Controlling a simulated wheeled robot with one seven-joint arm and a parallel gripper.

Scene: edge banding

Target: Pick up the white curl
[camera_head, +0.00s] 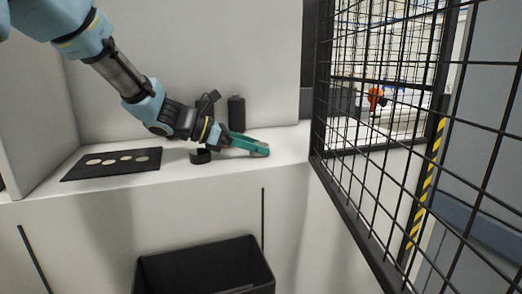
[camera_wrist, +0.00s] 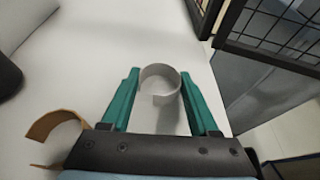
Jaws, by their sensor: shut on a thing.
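The white curl (camera_wrist: 158,70) is a thin, pale strip bent into a nearly closed ring in the wrist view. It sits between the green fingertips of my gripper (camera_wrist: 160,82), which is shut on it. In the head view my gripper (camera_head: 252,147) is low over the white counter, pointing right. The curl cannot be made out there.
A tan curl (camera_wrist: 52,124) lies left of my gripper; a dark curl (camera_head: 200,156) shows near the counter edge. A black cylinder (camera_head: 236,113) stands behind. A black panel with pale discs (camera_head: 88,173) lies left. A black bin (camera_head: 160,265) is below; mesh fencing (camera_head: 345,190) is right.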

